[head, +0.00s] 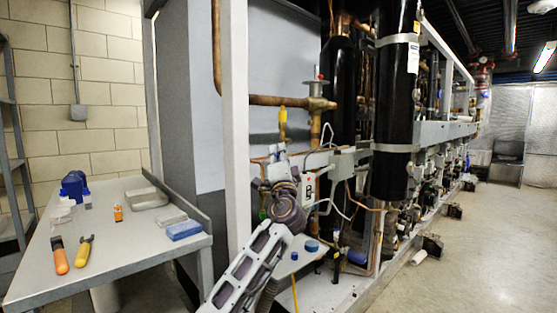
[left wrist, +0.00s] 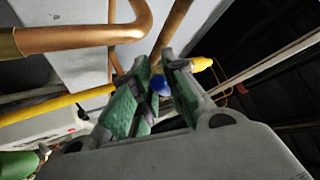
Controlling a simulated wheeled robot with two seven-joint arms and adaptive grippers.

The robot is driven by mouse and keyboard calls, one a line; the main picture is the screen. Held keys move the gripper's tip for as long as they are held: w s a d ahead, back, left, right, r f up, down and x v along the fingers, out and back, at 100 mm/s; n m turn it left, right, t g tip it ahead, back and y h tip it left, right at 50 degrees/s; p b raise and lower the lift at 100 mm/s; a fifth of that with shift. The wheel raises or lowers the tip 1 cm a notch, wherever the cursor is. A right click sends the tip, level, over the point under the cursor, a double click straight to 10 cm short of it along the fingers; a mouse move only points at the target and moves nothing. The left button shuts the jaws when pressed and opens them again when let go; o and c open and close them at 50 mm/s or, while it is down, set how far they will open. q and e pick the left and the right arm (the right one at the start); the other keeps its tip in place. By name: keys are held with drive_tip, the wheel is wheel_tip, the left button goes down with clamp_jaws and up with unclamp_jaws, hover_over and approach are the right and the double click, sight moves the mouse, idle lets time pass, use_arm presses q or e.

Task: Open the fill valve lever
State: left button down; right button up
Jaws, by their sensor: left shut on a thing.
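My left gripper (head: 279,160) reaches up at the front of the compressor rack. A yellow end (left wrist: 202,64) sticks out beyond the right finger. I take the held thing to be the fill valve lever; the fingers hide most of it, so its exact angle cannot be told. My right gripper is not in view.
A copper pipe (left wrist: 80,38) bends close to the fingers, and a yellow rod or hose (left wrist: 50,108) runs left of them. Black cylinders (head: 397,100) stand right of the arm. A grey workbench (head: 120,243) with tools is at left. The floor at right is mostly clear.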

use_arm(q)
drive_tip(key=shift+f, duration=0.2)
idle(0.3)
drive_tip(key=c, duration=1.4)
unclamp_jaws()
drive_tip(key=shift+r, duration=0.1)
drive_tip(key=shift+c, duration=0.2)
drive_tip(key=v, duration=1.2)
